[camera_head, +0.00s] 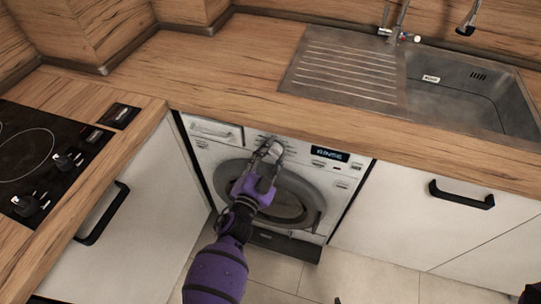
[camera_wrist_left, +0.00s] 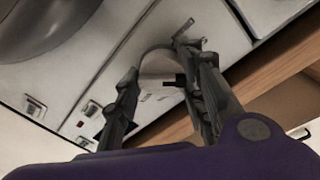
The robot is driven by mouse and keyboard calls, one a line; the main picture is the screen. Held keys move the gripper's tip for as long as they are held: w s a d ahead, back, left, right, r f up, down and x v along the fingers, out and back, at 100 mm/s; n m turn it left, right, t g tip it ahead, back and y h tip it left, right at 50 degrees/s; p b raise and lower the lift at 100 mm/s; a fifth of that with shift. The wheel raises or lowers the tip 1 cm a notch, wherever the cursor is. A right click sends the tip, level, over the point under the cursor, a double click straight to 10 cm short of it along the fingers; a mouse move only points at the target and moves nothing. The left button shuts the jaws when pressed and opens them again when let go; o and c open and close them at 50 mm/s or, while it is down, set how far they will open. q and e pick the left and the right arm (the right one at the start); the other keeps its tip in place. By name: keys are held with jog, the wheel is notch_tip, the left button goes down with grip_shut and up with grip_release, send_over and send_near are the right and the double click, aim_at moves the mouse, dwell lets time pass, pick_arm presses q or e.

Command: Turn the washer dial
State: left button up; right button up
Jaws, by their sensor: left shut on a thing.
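The white washer (camera_head: 227,150) stands under the counter, with a drawer at its upper left, a lit display (camera_head: 329,155) that seems to read "RINSE", and a round grey door (camera_head: 290,207). My left gripper (camera_head: 271,148) reaches up over the door to the control panel. In the left wrist view, the gripper (camera_wrist_left: 160,68) has one finger on each side of the round pale dial (camera_wrist_left: 157,63) and is shut on it. In the head view the fingers mostly cover the dial.
A wooden counter edge (camera_head: 300,122) overhangs just above the panel. A cooktop (camera_head: 30,150) with knobs is at the left, over a cabinet with a black handle (camera_head: 102,213). A sink (camera_head: 460,88) is at the upper right. Tiled floor (camera_head: 375,275) lies clear in front.

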pick_arm(q)
jog(key=o, duration=1.1)
jog(key=shift+d, duration=0.3)
jog(key=shift+a, duration=0.1)
jog(key=shift+s+a, duration=0.25)
jog(key=shift+s, duration=0.25)
jog(key=v, duration=1.1)
jog(key=shift+d+r, duration=0.1)
